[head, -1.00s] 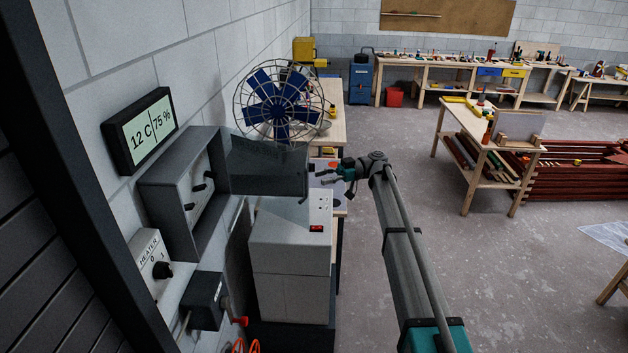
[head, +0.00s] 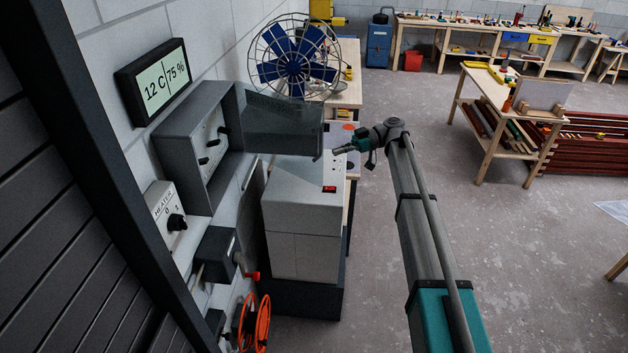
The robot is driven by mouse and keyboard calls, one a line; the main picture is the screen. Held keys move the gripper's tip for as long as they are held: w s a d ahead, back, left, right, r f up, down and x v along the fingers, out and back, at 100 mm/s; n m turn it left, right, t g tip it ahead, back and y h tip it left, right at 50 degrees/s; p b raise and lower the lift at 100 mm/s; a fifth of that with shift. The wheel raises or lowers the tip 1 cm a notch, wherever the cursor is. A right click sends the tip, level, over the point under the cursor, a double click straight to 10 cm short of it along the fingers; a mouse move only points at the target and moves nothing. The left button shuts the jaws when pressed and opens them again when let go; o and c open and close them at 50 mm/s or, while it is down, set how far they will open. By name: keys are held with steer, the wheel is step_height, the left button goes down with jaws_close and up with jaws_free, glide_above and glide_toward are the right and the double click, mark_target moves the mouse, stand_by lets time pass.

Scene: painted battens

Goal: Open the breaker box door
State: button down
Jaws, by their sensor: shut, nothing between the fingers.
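The grey breaker box (head: 176,160) is fixed to the block wall at the left. Its door (head: 284,127) stands swung wide open, out from the wall on the box's far side. Inside the box a light panel with dark switches (head: 213,146) shows. My gripper (head: 338,151) is shut and empty, just right of the door's free edge. I cannot tell whether it touches the door.
A display (head: 153,82) hangs above the box, and a heater switch (head: 166,218) sits below it. A lever box (head: 215,254) and orange handwheel (head: 257,325) are lower down. A grey cabinet (head: 300,220) and caged fan (head: 293,57) stand beyond.

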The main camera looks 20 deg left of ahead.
steer(key=s+d+f+m+t+h+b, duration=0.1)
steer(key=s+f+m+t+h+b, duration=0.2)
steer(key=f, duration=0.5)
steer(key=s+d+f+m+t+h+b, duration=0.1)
steer(key=s+f+t+h, duration=0.15)
steer(key=s+f, duration=0.45)
steer(key=n+t+h+b, duration=0.6)
steer(key=n+t+h, duration=0.5)
steer(key=t, duration=1.2)
glide_toward(313, 180)
steer(key=s+n, duration=0.1)
steer(key=s, duration=0.5)
steer(key=shift+s+a+r+y, duration=0.15)
steer(key=shift+a+y, duration=0.2)
steer(key=shift+a, duration=0.1)
steer(key=x, duration=1.4)
steer(key=shift+n, duration=0.3)
